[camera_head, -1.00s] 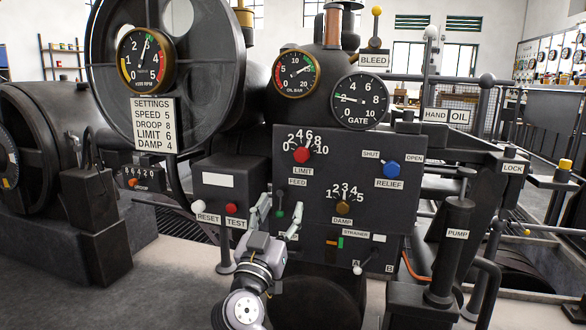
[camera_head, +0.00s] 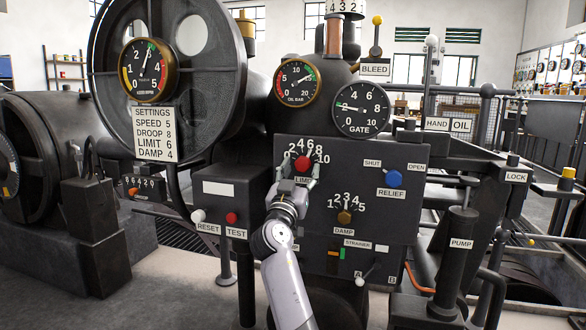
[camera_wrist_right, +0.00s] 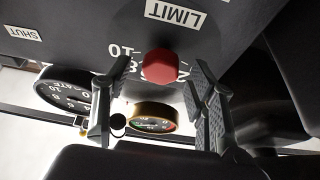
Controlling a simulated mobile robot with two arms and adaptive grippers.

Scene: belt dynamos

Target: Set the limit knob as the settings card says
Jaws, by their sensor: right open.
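The settings card (camera_head: 155,134) reads SPEED 5, DROOP 8, LIMIT 6, DAMP 4. The red limit knob (camera_head: 302,163) is on the dark panel, under a numbered arc from 0 to 10. Which number it points at is not clear. My right gripper (camera_head: 300,174) is open at the knob, covering part of the LIMIT label. In the right wrist view, the red limit knob (camera_wrist_right: 161,65) lies between the two spread fingers of my right gripper (camera_wrist_right: 160,72), with a gap on each side. My left gripper is not in view.
The blue relief knob (camera_head: 392,179) is to the right on the same panel, and the brown damp knob (camera_head: 345,217) is below. The RESET and TEST box (camera_head: 228,190) stands to the left. Two gauges (camera_head: 297,82) (camera_head: 361,108) sit above the panel.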

